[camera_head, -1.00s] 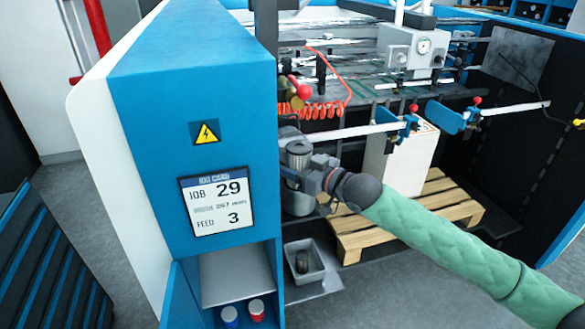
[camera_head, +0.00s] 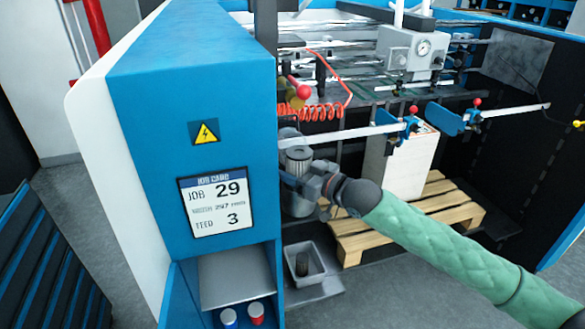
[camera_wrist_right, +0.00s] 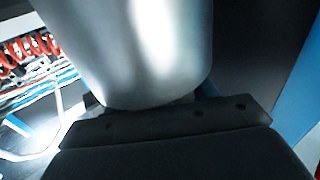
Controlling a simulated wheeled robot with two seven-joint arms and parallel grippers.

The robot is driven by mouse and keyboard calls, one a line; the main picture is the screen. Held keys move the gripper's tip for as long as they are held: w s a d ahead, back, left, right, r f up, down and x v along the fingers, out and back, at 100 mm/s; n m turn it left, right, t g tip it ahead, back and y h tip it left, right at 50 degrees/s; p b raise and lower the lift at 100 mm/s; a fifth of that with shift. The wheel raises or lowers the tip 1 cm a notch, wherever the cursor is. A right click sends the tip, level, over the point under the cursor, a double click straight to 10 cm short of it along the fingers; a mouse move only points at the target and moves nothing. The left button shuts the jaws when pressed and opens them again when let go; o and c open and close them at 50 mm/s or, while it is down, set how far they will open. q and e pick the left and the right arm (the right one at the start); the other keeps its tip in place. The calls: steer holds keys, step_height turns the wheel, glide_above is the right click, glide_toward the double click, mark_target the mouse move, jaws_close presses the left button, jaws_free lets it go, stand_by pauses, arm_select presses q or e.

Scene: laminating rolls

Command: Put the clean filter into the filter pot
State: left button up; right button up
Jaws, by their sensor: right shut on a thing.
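The clean filter (camera_head: 299,159), a pale ribbed cylinder, shows upright beside the blue cabinet. My right gripper (camera_head: 308,184) is shut on it; the fingertips are partly hidden. The filter pot (camera_head: 298,206), a grey metal cylinder, is just below the gripper, partly hidden by it. I cannot tell whether the filter's lower end is inside the pot. In the right wrist view a shiny metal cylinder, seemingly the pot (camera_wrist_right: 140,50), fills the upper middle, close beyond the dark gripper body. My left gripper is not in view.
A grey tray (camera_head: 319,281) with a dark cylinder (camera_head: 302,264) sits below the pot. The blue cabinet (camera_head: 150,120) stands close on the left. A white rail (camera_head: 345,133) crosses beside the filter. A wooden pallet (camera_head: 350,240) lies at right, and a red coiled hose (camera_head: 322,112) hangs behind.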

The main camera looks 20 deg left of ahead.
steer(key=o, duration=0.9)
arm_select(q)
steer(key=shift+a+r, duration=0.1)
arm_select(e)
steer(key=shift+o, duration=0.5)
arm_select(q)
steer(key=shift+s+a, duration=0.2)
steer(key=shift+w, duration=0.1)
arm_select(e)
steer(key=shift+r, duration=0.1)
steer(key=shift+r, duration=0.25)
steer(key=shift+s+d+r+p, duration=0.15)
steer(key=shift+d+p, duration=0.25)
steer(key=shift+d, duration=0.3)
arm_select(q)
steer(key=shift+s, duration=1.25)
arm_select(e)
steer(key=v, duration=1)
steer(key=shift+s+d, duration=0.2)
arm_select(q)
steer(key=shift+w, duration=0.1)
arm_select(e)
steer(key=shift+r, duration=0.15)
